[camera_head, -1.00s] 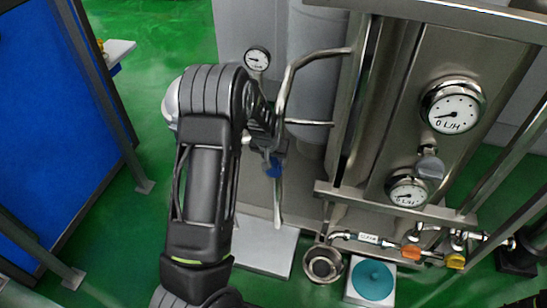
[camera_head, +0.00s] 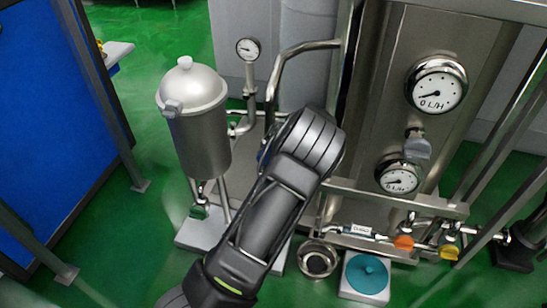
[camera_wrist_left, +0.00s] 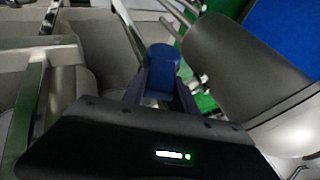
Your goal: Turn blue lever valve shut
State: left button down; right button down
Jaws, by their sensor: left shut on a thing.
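The blue lever (camera_wrist_left: 162,70) of the valve shows in the left wrist view, upright between the dark fingers of my left gripper (camera_wrist_left: 160,88). The gripper is shut on it. In the head view my left arm comes up from the bottom and its thick wrist part hides the gripper and most of the valve. The lever's exact angle to its pipe cannot be told. My right gripper is in neither view.
A lidded steel vessel (camera_head: 203,140) stands left of my arm. A curved steel pipe (camera_head: 290,65) and a gauge panel (camera_head: 470,70) are close by on the right. Below are a steel cup (camera_head: 318,262), an orange valve handle (camera_head: 403,243) and a yellow one (camera_head: 449,252).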

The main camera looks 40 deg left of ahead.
pick_arm(q)
jog(key=w+d+f+m+g+y+b, duration=0.1)
jog(key=d+f+m+y+b, duration=0.2)
jog(key=f+y+b, duration=0.3)
jog(key=shift+d+g+y+b, duration=0.25)
jog(key=shift+y+b, duration=2.55)
jog(key=shift+b, duration=3.45)
jog(key=shift+a+f, duration=0.1)
jog(key=c, duration=1)
grip_release()
jog(key=shift+w, duration=0.1)
jog(key=shift+o, duration=0.2)
jog(key=d, duration=0.8)
jog(key=shift+s+p, duration=0.25)
jog(key=shift+p, duration=0.2)
